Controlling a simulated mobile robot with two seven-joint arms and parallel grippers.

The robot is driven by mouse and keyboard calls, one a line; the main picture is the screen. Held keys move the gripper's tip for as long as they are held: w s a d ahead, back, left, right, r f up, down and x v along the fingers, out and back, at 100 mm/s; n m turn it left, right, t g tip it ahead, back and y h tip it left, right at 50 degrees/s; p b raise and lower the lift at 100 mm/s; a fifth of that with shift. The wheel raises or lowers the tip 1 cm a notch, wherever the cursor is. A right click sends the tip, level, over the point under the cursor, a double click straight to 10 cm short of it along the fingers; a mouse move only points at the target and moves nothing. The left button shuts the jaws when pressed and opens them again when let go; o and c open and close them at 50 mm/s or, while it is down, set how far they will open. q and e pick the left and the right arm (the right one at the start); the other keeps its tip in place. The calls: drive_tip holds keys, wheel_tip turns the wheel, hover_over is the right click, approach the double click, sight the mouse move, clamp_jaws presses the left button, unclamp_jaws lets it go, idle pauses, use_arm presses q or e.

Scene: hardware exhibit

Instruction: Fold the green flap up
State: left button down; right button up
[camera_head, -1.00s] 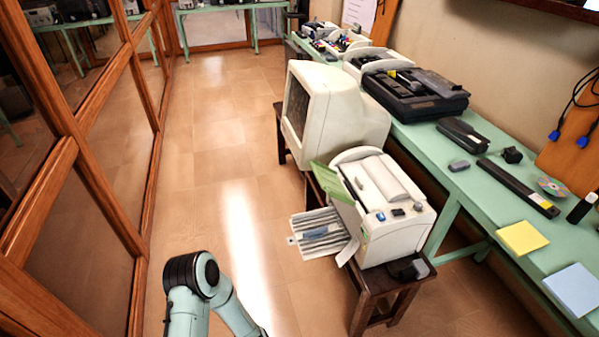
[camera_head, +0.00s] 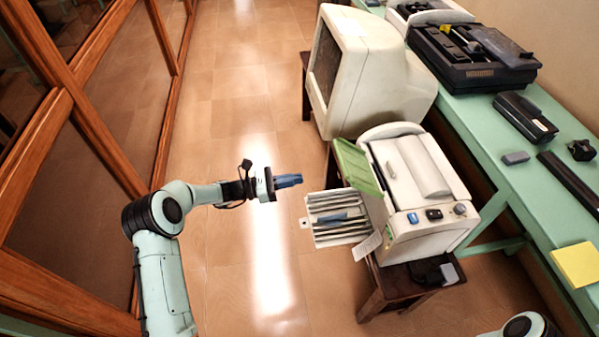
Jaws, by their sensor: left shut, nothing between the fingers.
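The green flap (camera_head: 357,166) is on the left side of a white printer-like machine (camera_head: 425,190). It stands tilted, leaning outward to the left above a ribbed tray (camera_head: 338,217). My left gripper (camera_head: 289,181) is shut and empty, with blue fingers pointing right toward the machine. It is left of the flap and the tray, with a gap between. My right gripper is out of view; only a piece of my right arm shows at the bottom right edge.
The machine stands on a dark wooden stool (camera_head: 388,290). A large CRT monitor (camera_head: 370,75) stands right behind it. A green table (camera_head: 560,215) with devices runs along the right. A wood-framed glass partition (camera_head: 90,110) is on the left. The floor between is clear.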

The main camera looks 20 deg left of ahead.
use_arm(q)
drive_tip(key=w+d+r+p, duration=0.1)
drive_tip(key=w+d+r, duration=0.2)
drive_tip(key=w+d, duration=0.3)
drive_tip(key=shift+d+r, duration=0.35)
drive_tip(key=shift+d, duration=1.05)
